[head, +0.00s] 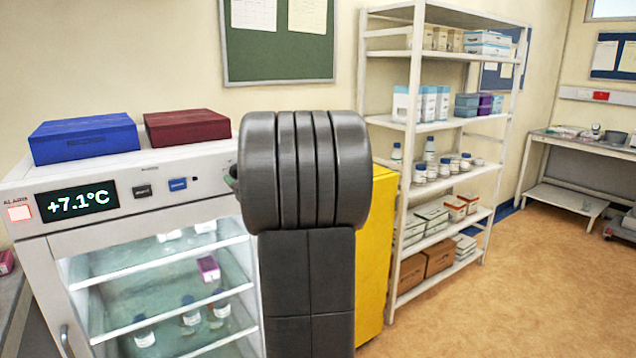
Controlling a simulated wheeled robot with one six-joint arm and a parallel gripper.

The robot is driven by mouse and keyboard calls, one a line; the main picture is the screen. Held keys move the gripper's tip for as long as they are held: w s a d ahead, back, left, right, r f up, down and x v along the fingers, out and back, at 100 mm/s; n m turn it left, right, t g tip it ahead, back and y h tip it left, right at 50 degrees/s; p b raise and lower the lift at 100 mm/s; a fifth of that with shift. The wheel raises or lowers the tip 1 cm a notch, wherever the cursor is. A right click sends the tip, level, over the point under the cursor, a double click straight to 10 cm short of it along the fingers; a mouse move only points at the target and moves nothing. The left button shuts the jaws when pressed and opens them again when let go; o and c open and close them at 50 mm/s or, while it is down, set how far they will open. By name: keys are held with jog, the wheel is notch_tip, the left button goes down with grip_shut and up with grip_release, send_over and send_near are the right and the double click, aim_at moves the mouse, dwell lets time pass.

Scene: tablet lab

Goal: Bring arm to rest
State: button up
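A dark grey part of my own arm stands upright in the middle of the head view, close to the camera. Its thick ribbed joint is at the top and a squared link runs down out of the frame. My gripper does not show in this view, so its fingers and anything in them cannot be seen. The arm hides part of the fridge's right side and part of the yellow cabinet (377,255).
A glass-front fridge (142,236) reading +7.1°C is close on the left, its door apparently shut. A blue box (84,138) and a dark red box (187,127) lie on top. A stocked white shelf (404,165) stands right. Open floor (520,290) lies at lower right.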

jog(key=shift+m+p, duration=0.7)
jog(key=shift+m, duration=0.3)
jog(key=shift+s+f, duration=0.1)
